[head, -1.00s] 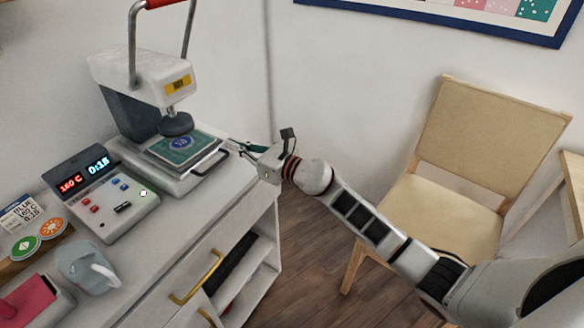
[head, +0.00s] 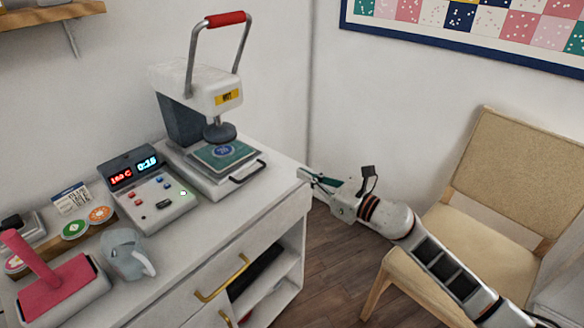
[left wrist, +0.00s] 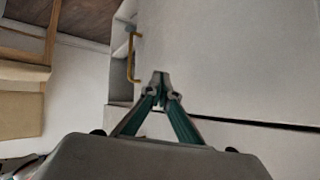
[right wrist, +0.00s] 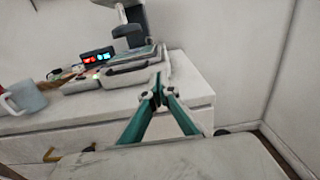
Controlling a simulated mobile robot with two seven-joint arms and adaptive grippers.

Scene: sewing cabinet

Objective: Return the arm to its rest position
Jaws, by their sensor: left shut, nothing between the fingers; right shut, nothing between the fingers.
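My right gripper (head: 312,180) is in the head view, to the right of the cabinet (head: 250,215) corner. It is shut and empty, apart from the heat press (head: 205,100). In the right wrist view its green fingers (right wrist: 158,95) meet at the tips in front of the cabinet. My left arm is not in the head view. In the left wrist view my left gripper (left wrist: 160,82) is shut and empty, with the pale cabinet front and a brass handle (left wrist: 132,55) beyond it.
The press's handle is raised and a green patch (head: 224,154) lies on its plate. A control box (head: 150,190), a grey mug (head: 125,255) and a pink-topped tool (head: 58,288) stand on the cabinet. A beige chair (head: 510,175) stands at the right, near my right arm.

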